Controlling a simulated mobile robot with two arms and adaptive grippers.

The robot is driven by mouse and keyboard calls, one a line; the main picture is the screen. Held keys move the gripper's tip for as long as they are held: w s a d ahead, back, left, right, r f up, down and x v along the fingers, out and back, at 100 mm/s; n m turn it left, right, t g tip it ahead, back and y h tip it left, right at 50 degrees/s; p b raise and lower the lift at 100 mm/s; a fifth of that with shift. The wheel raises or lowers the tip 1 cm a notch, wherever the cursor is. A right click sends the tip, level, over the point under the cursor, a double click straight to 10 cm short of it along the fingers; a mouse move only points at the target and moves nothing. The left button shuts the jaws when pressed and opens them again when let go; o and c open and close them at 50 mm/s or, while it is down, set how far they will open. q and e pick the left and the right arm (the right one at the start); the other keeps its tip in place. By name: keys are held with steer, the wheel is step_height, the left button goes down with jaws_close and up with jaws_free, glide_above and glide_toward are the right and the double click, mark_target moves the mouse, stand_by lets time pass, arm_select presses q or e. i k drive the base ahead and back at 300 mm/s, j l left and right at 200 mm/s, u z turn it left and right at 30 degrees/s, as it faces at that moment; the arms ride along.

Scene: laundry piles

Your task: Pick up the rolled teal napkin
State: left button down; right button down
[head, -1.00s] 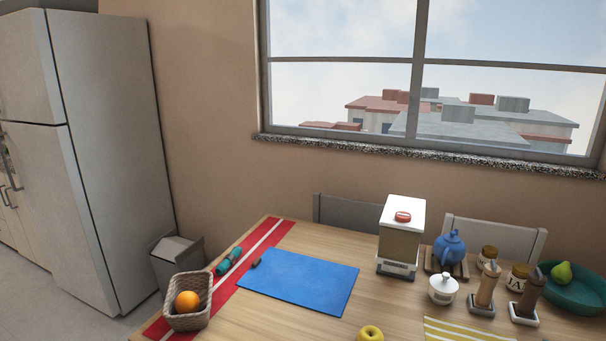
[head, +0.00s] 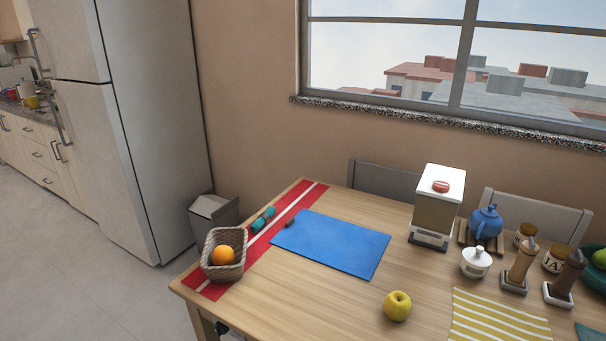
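The rolled teal napkin (head: 263,220) lies on the red runner (head: 309,193) with a pale stripe, at the left end of the wooden table. It has a dark band around its middle. It sits behind the wicker basket and to the left of the blue mat.
A wicker basket (head: 224,265) holding an orange (head: 223,254) stands in front of the napkin. A grey bin (head: 213,217) stands beyond the table's left edge. Floor is clear at left.

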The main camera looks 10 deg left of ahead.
mark_target(263, 220)
steer(key=j+u, duration=0.4)
steer(key=i+j+u, duration=0.2)
steer(key=j+u, duration=0.15)
steer(key=i+j+u, duration=0.35)
steer(key=i+j, duration=0.3)
steer(key=i+j+u, duration=0.35)
steer(key=i+j, duration=0.2)
steer(key=i, duration=0.15)
steer(key=i+z, duration=0.7)
steer(key=i+j+z, duration=0.3)
steer(key=i+z, duration=0.15)
steer(key=z, duration=0.3)
steer(key=i+j+z, duration=0.1)
steer(key=z, duration=0.3)
steer(key=i+j+z, duration=0.1)
steer(key=i+z, duration=0.15)
steer(key=z, duration=0.2)
steer(key=i+j+z, duration=0.1)
steer(key=z, duration=0.35)
steer(key=i+j+z, duration=0.1)
steer(key=j+z, duration=0.2)
steer(key=z, duration=0.15)
steer(key=j+z, duration=0.2)
steer(key=z, duration=0.2)
steer(key=i+j, duration=0.05)
